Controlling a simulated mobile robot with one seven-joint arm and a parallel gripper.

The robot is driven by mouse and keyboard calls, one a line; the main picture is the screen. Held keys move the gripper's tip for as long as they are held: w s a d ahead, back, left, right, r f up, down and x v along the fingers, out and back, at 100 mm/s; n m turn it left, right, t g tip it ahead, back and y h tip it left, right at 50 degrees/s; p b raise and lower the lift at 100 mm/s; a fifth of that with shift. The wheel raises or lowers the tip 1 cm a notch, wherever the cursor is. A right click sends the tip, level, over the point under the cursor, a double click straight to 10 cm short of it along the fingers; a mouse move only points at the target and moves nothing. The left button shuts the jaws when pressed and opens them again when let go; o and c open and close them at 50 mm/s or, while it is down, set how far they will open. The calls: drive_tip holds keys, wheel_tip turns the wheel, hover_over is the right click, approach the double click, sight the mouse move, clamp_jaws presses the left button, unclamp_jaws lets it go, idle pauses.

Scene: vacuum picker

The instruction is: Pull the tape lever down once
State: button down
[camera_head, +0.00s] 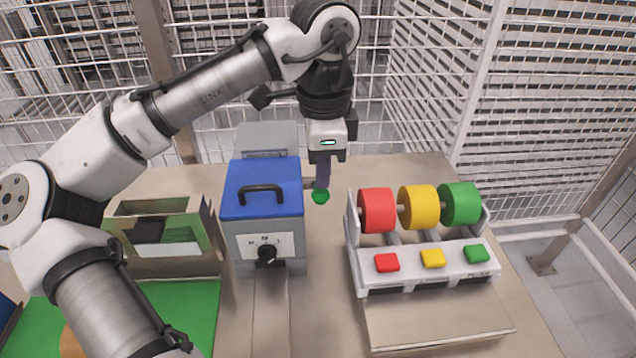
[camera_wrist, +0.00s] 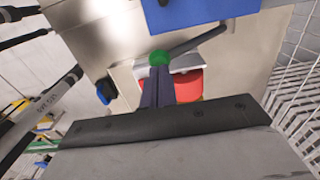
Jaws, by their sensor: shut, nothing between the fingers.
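The lever shows as a dark grey rod (camera_wrist: 198,40) in the wrist view, with a round green knob (camera_wrist: 160,58) at its end. The green knob (camera_head: 320,196) also shows in the head view, between the blue-lidded box and the tape rolls. My gripper (camera_head: 321,186) points down with its dark purple fingers together and nothing between them. Its tips are right at the knob, seen just above it in the head view; whether they touch it I cannot tell. In the wrist view my gripper (camera_wrist: 159,70) also ends at the knob. Most of the rod is hidden in the head view.
The blue-lidded box (camera_head: 262,190) with a black handle stands left of the knob. To the right is a tape stand (camera_head: 420,262) with red (camera_head: 377,210), yellow (camera_head: 418,207) and green (camera_head: 460,203) rolls and coloured buttons. Wire mesh (camera_head: 545,85) borders the table's back and right.

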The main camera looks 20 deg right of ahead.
drive_tip(key=shift+f, duration=0.1)
drive_tip(key=shift+f+b, duration=0.7)
drive_tip(key=shift+f, duration=0.6)
drive_tip(key=shift+s+a+f+b, duration=0.15)
drive_tip(key=shift+s+f+b, duration=0.2)
drive_tip(key=shift+f, duration=0.4)
drive_tip(key=shift+s+a+f+b, duration=0.15)
drive_tip(key=shift+s+f, duration=0.25)
drive_tip(key=shift+f, duration=0.35)
drive_tip(key=shift+s+a+f+b, duration=0.15)
drive_tip(key=shift+f+b, duration=0.1)
drive_tip(key=shift+f, duration=0.3)
drive_tip(key=shift+s+d+f+b, duration=0.1)
drive_tip(key=shift+s+f+b, duration=0.1)
drive_tip(key=shift+f, duration=0.35)
drive_tip(key=shift+s+a+f+b, duration=0.15)
drive_tip(key=shift+f+b, duration=0.1)
drive_tip(key=shift+f, duration=0.3)
drive_tip(key=shift+d, duration=0.1)
